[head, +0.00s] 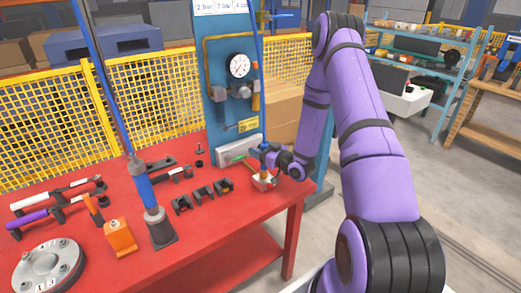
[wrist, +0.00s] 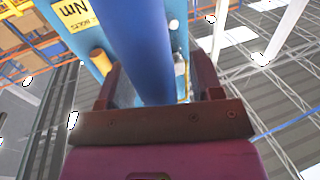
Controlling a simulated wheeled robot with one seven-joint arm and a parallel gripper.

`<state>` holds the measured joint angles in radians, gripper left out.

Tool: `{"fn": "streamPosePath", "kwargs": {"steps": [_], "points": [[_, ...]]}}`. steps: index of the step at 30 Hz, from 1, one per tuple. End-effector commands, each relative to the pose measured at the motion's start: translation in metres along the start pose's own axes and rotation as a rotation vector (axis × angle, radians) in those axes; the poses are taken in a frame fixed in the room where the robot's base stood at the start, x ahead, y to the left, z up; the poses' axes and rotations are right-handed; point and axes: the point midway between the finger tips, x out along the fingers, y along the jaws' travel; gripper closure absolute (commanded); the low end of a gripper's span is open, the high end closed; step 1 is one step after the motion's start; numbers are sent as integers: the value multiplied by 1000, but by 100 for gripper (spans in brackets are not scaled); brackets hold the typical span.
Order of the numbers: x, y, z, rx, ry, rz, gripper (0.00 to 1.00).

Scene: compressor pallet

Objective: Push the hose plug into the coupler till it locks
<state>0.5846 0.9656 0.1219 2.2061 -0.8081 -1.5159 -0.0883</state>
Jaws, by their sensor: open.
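My gripper (head: 268,163) is at the right end of the red table, in front of the blue panel. In the wrist view my gripper (wrist: 160,85) has its two dark fingers apart, with a thick blue hose (wrist: 140,40) between them. I see no clear contact on either side. In the head view the blue hose (head: 259,50) comes down along the panel's right edge to my gripper. A small pale and red piece (head: 263,181) shows just below my gripper; I cannot tell whether it is the plug. I cannot pick out the coupler for sure.
The blue panel (head: 222,125) carries a gauge (head: 239,65) and fittings. On the red table (head: 215,220) stand several black holders (head: 203,193), an orange block (head: 120,238), a blue upright tool (head: 150,195) and a grey flange (head: 48,270). The table's front right is clear.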

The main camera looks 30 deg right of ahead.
Motion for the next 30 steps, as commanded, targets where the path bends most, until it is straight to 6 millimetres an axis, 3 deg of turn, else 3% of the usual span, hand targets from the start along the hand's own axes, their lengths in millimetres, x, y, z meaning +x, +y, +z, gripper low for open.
{"fn": "streamPosePath", "kwargs": {"steps": [5,18,30], "points": [[-19,1,0,0,-2,4,40],[-94,1,0,0,-1,3,40],[-107,0,0,-1,-1,0,40]]}}
